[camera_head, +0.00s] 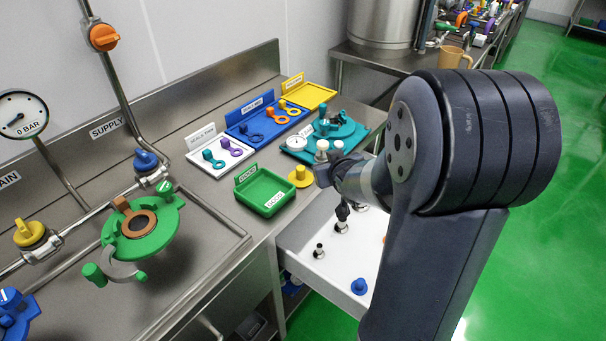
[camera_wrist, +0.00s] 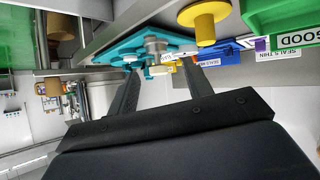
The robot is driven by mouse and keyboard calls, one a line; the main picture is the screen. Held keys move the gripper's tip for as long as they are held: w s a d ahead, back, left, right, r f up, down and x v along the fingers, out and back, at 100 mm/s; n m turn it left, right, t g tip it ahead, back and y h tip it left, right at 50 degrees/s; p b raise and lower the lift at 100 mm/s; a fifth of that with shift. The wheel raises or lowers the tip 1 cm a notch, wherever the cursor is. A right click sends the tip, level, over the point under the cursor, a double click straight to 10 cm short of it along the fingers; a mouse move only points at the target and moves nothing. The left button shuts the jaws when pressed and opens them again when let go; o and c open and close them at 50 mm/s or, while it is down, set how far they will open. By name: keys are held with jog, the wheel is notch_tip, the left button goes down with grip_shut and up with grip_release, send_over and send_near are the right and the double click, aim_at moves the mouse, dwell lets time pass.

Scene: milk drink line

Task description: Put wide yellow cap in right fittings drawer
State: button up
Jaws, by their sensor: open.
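The wide yellow cap (camera_head: 299,178), a flat disc with a raised knob, sits on the steel counter just right of the green tray. It also shows at the top of the wrist view (camera_wrist: 205,22), beyond and to the right of my fingers. The fittings drawer (camera_head: 300,238) is pulled out below the counter edge. Its white floor holds a blue cap (camera_head: 359,286) and several dark fittings; my arm hides its right part. My gripper (camera_wrist: 160,82) is open, with nothing between its fingers. In the head view it is near the counter edge, right of the cap, partly hidden by my wrist.
A green tray (camera_head: 265,207), labelled GOOD in the wrist view, stands left of the cap. A teal tray (camera_head: 354,142) with fittings lies behind. White, blue (camera_head: 240,132) and yellow (camera_head: 318,96) trays line the back. A green valve assembly (camera_head: 160,240) is at left.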

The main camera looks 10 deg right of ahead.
jog(key=w+d+r+g+h, duration=0.1)
jog(key=w+g, duration=0.1)
jog(key=g+y+p, duration=0.2)
jog(key=g, duration=0.3)
send_near(300, 167)
jog(key=shift+n, duration=0.4)
jog(key=x, duration=1)
jog(key=shift+f, duration=0.1)
jog(key=shift+c, duration=0.5)
grip_shut()
